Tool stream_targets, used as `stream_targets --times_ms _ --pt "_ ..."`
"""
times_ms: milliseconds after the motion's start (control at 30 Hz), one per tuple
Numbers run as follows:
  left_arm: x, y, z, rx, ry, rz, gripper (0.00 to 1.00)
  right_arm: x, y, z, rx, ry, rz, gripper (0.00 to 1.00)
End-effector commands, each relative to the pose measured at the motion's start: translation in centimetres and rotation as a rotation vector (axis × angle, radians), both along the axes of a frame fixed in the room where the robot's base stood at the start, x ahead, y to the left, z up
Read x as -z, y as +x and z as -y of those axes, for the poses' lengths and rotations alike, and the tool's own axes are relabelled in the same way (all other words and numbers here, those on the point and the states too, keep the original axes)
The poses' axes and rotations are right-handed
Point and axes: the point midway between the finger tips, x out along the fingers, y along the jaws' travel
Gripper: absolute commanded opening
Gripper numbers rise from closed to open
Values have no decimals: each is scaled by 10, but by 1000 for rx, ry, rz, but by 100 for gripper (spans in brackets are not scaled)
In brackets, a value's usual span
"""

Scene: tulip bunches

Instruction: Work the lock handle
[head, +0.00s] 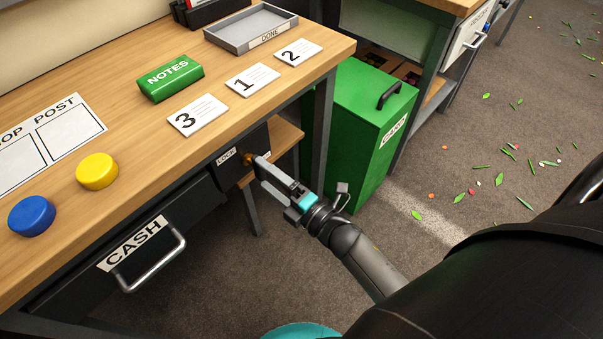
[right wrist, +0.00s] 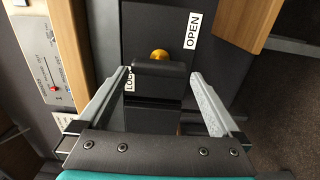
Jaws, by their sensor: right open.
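The lock handle is a dark bar (right wrist: 158,73) below a brass-coloured pivot (right wrist: 159,55) in the right wrist view. In the head view, the brass pivot (head: 248,159) shows on the dark lock panel under the tabletop, and the bar is hard to make out. My right gripper (head: 259,170) is open at the panel. In the right wrist view, its fingers (right wrist: 160,75) stand on either side of the bar, with gaps on both sides. An OPEN label (right wrist: 193,31) is up and right of the pivot. A LOCK label (right wrist: 129,80) is partly hidden by the left finger. My left gripper is not seen.
The cash drawer (head: 140,243) with its metal handle is left of the lock. A green bin (head: 352,115) stands just right of the workbench (head: 140,130). Blue and yellow buttons, a green notes block and number cards lie on top. Leaves litter the floor at right.

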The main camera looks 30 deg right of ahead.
Motion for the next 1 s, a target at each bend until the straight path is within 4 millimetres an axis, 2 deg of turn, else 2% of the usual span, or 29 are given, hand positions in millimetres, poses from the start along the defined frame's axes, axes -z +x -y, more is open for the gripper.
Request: stream_targets --times_ms 33,300,500,700,1000 --pt "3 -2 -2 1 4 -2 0 -1 -12 4 1 0 -4 100" --pt "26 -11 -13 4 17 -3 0 -1 -70 25 1 -4 -4 100" --pt "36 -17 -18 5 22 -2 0 0 -100 36 0 -4 -3 100" --pt "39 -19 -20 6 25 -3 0 0 -111 41 0 -4 -1 100" --pt "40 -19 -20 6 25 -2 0 0 -112 41 0 -4 -1 100"
